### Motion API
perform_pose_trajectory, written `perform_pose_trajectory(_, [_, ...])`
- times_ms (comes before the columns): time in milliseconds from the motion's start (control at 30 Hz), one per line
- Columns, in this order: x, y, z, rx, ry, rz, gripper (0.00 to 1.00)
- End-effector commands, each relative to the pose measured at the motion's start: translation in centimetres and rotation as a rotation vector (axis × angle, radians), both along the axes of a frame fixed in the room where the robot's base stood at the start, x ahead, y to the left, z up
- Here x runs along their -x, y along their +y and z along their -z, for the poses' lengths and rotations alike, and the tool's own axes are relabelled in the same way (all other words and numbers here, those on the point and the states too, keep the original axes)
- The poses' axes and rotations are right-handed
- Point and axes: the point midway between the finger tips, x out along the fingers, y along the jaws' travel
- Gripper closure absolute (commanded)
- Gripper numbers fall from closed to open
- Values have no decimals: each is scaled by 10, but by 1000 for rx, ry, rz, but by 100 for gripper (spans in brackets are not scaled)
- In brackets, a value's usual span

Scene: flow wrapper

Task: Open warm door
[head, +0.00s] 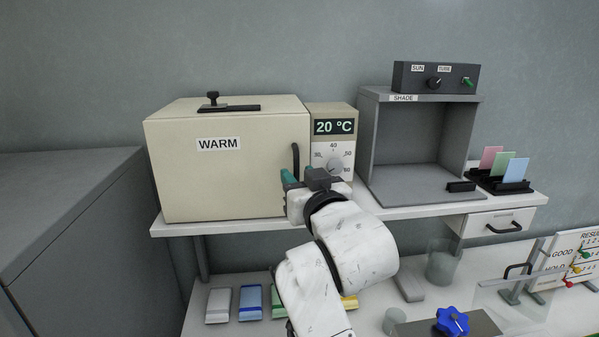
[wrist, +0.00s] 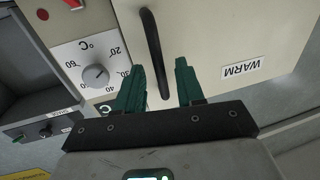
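The cream box labelled WARM (head: 225,165) stands on the white shelf, and its front door (head: 225,190) looks shut. Its black vertical bar handle (head: 295,158) is at the door's right side. In the wrist view the handle (wrist: 151,45) runs down between the two teal fingers. My gripper (head: 299,177) is in front of the handle's lower part. My gripper also shows in the wrist view (wrist: 160,66), with its fingers apart, one on each side of the handle. I cannot tell how deep the handle sits between them, and no clear contact shows.
A control panel (head: 333,155) with a 20 °C display and a dial adjoins the box on the right. The grey SHADE box (head: 420,187) stands further right. A grey cabinet (head: 70,200) is at left. Coloured blocks (head: 250,302) lie on the counter below.

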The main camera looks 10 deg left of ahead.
Motion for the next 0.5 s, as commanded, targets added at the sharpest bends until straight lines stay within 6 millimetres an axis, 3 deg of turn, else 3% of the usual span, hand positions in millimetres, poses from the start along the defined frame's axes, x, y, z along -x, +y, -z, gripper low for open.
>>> perform_pose_trajectory(367, [-6, 3, 0, 0, 0, 0, 62])
perform_pose_trajectory(500, [-6, 3, 0, 0, 0, 0, 72])
